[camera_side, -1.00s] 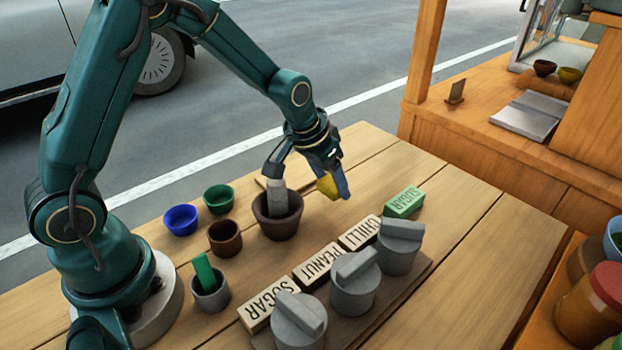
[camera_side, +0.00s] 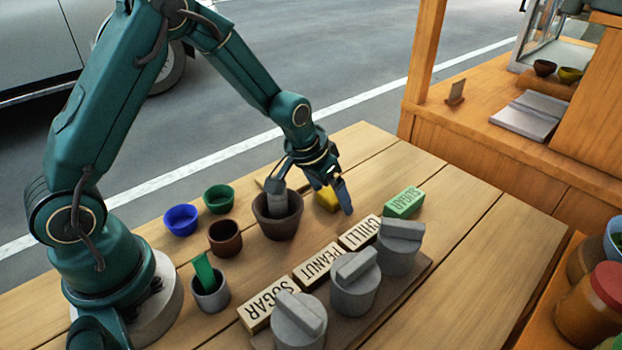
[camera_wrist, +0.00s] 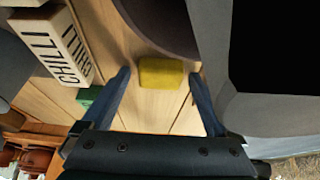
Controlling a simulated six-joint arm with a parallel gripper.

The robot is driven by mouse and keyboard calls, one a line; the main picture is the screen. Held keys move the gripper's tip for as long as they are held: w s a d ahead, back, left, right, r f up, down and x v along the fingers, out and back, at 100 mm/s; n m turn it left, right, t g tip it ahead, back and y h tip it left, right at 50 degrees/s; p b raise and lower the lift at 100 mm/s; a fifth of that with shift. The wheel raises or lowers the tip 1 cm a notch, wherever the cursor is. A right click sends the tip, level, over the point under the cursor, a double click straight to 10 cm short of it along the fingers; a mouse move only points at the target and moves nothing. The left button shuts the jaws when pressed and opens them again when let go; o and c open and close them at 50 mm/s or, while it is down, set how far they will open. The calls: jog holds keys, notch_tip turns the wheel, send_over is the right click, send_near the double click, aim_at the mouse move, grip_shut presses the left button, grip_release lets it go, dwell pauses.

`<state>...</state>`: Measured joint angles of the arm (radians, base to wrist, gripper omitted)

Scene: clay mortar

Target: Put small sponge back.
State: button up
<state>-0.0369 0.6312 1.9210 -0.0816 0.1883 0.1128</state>
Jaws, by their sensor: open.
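The small yellow sponge (camera_side: 327,199) lies on the wooden table, just right of the clay mortar (camera_side: 278,228). In the wrist view the sponge (camera_wrist: 161,73) sits between my two blue fingers, a little beyond their tips. My gripper (camera_side: 318,188) is open and low over the table near the mortar's right side. In the side view one finger hangs in front of the sponge, hiding part of it. The wrist view shows gaps between the sponge and both fingers (camera_wrist: 160,75). A grey pestle (camera_side: 279,198) stands in the mortar.
Labelled blocks (camera_side: 318,262) and lidded grey jars (camera_side: 355,285) stand in front. Blue (camera_side: 181,220), green (camera_side: 219,199) and brown (camera_side: 225,238) bowls and a grey cup (camera_side: 210,292) stand left. The table's right side is clear.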

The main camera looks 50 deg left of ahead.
jog(key=v, duration=1.2)
jog(key=s+d+r+t, duration=0.1)
jog(key=s+r, duration=0.3)
jog(key=s, duration=1.2)
jog(key=shift+s+r, duration=0.15)
jog(key=shift+r, duration=0.05)
